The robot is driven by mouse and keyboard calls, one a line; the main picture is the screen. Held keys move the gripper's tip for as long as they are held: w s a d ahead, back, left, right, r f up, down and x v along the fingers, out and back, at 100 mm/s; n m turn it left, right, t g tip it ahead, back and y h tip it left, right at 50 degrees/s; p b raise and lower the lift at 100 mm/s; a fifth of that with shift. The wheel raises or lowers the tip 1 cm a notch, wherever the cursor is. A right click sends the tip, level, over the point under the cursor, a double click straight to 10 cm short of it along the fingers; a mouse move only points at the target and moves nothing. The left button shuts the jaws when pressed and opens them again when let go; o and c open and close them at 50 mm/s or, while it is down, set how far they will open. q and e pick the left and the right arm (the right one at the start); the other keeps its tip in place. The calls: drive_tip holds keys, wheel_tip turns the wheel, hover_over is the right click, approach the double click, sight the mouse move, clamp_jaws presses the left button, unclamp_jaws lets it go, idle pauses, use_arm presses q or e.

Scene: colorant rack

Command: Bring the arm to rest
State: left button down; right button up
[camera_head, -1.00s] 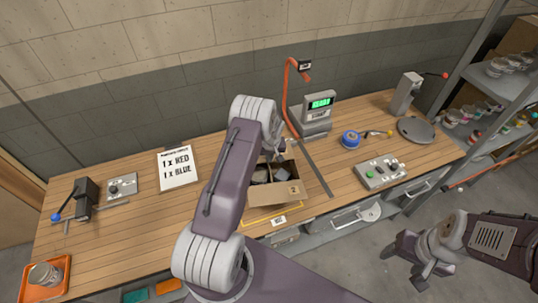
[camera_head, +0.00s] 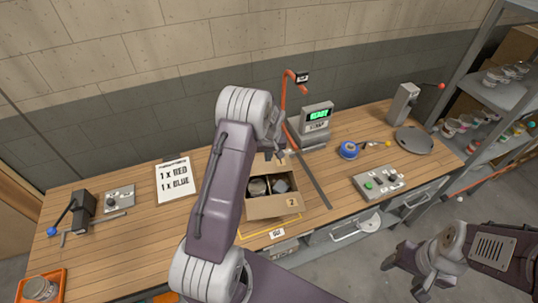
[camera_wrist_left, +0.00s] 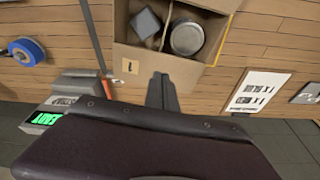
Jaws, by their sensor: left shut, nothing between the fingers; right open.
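My left arm (camera_head: 222,190) comes in from the lower left and bends over the workbench (camera_head: 120,255). My left gripper (camera_head: 281,157) is shut and empty, just behind and above an open cardboard box (camera_head: 273,206); its closed fingers also show in the left wrist view (camera_wrist_left: 162,92). The box holds a round can (camera_wrist_left: 187,37) and a grey block-like item (camera_wrist_left: 146,23), split by a divider. My right gripper (camera_head: 402,262) is open and empty, off the bench's front at the lower right.
A scale with a green display (camera_head: 317,117) and an orange post (camera_head: 284,95) stand behind the box. A blue tape roll (camera_head: 348,150), button panel (camera_head: 380,183) and sign (camera_head: 174,180) lie around it. Shelves (camera_head: 495,92) stand at the right. An orange tray (camera_head: 61,280) sits front left.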

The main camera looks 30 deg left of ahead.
use_arm(q)
drive_tip(key=v, duration=0.4)
drive_tip(key=shift+s+d+r+b, duration=0.2)
drive_tip(key=shift+s+b, duration=0.1)
drive_tip(key=shift+b, duration=0.1)
drive_tip(key=s+d+f+m+t+h+b, duration=0.1)
drive_tip(key=s+d+f+b, duration=0.1)
drive_tip(key=s+d+b, duration=0.3)
drive_tip(key=s+d+f+m+b, duration=0.1)
drive_tip(key=s+d+f+b, duration=0.2)
drive_tip(key=d+b, duration=0.3)
drive_tip(key=s+d+f+m+g+b, duration=0.1)
drive_tip(key=s+f+m, duration=0.1)
drive_tip(key=s, duration=0.5)
drive_tip(key=s+d+f+m+g+h+b, duration=0.1)
drive_tip(key=s+f+m, duration=0.2)
drive_tip(key=s, duration=0.4)
drive_tip(key=shift+s+f, duration=0.2)
